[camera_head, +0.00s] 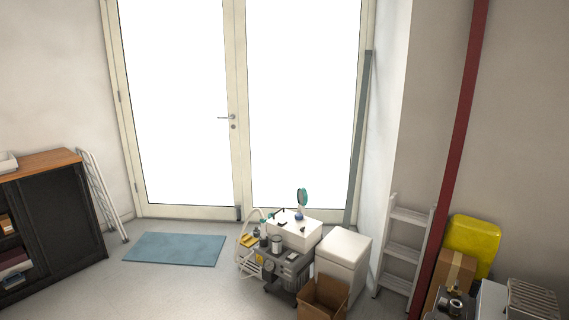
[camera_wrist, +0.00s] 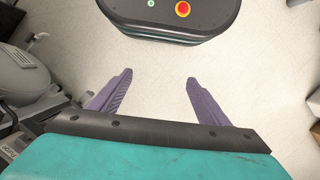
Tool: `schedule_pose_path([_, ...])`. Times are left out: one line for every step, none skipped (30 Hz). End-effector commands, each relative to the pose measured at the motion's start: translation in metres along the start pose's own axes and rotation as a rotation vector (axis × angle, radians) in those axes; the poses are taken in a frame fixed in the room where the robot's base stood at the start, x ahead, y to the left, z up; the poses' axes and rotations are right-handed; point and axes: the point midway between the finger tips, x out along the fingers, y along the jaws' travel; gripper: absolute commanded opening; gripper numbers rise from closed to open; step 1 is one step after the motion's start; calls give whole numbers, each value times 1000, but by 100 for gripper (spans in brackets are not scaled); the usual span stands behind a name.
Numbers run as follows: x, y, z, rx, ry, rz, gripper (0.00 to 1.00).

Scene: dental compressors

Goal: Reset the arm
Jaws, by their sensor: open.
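My gripper (camera_wrist: 158,82) shows in the wrist view with its two purple fingers spread wide apart. Nothing is between the fingers, only pale speckled floor beyond them. The teal and black body of my gripper fills the bottom of that view. My dark base with a red button on a yellow ring shows at the top of the wrist view. The arm and gripper do not show in the head view.
Glazed double doors (camera_head: 240,110) stand ahead, with a blue mat (camera_head: 175,249) before them. A loaded grey cart (camera_head: 272,262), white cabinet (camera_head: 342,258) and open cardboard box (camera_head: 322,298) stand right of centre. A dark cabinet (camera_head: 60,220) is left. Grey equipment (camera_wrist: 28,75) lies left in the wrist view.

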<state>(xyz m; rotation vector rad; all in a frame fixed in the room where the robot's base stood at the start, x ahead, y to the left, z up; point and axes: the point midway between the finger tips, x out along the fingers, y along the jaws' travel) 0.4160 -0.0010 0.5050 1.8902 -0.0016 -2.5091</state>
Motion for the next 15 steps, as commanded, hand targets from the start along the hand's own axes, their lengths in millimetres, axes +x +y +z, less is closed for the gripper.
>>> schedule_pose_path([27, 0, 8, 0, -26, 0, 70])
schedule_pose_path([37, 0, 12, 0, -39, 0, 70])
schedule_pose_path([51, 0, 19, 0, -57, 0, 70])
schedule_pose_path([61, 0, 23, 0, -69, 0, 70])
schedule_pose_path([71, 0, 29, 0, -83, 0, 70])
schedule_pose_path([84, 0, 35, 0, -100, 0, 70])
schedule_pose_path([93, 0, 40, 0, -113, 0, 70])
schedule_pose_path([102, 0, 45, 0, -124, 0, 70])
schedule_pose_path([112, 0, 51, 0, -139, 0, 70])
schedule_pose_path([119, 0, 55, 0, -149, 0, 70])
schedule_pose_path([125, 0, 59, 0, -158, 0, 70])
schedule_pose_path([132, -1, 64, 0, -169, 1, 70])
schedule_pose_path([136, -1, 67, 0, -175, 1, 70])
schedule_pose_path([140, -1, 69, 0, -180, 1, 70])
schedule_pose_path([143, -1, 72, 0, -186, 1, 70])
